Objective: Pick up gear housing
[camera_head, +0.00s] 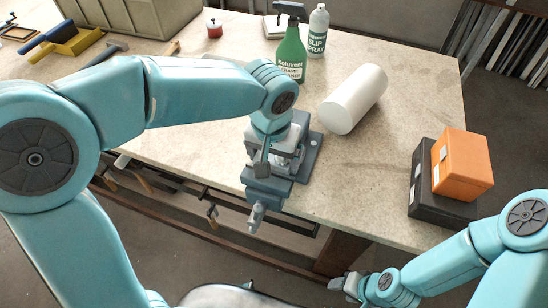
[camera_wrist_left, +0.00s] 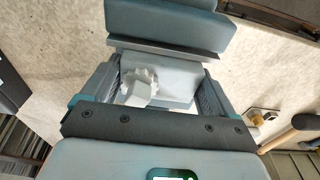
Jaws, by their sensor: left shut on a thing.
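The gear housing (camera_wrist_left: 138,88), a pale grey piece with a toothed round part, shows between the fingers of my left gripper (camera_wrist_left: 150,88) in the left wrist view. The left gripper is shut on it. In the head view my left gripper (camera_head: 288,150) points down over a blue-grey vise (camera_head: 308,158) at the table's front edge. There the wrist and fingers mostly hide the housing. I cannot tell whether the housing touches the vise jaws. My right gripper (camera_head: 345,286) is low in front of the table, away from the housing; its finger opening is unclear.
A white cylinder (camera_head: 354,98) lies right of the vise. A green spray bottle (camera_head: 293,52) and a white bottle (camera_head: 318,32) stand behind. An orange box (camera_head: 462,163) sits on a dark box (camera_head: 424,190) at right. The front right tabletop is mostly clear.

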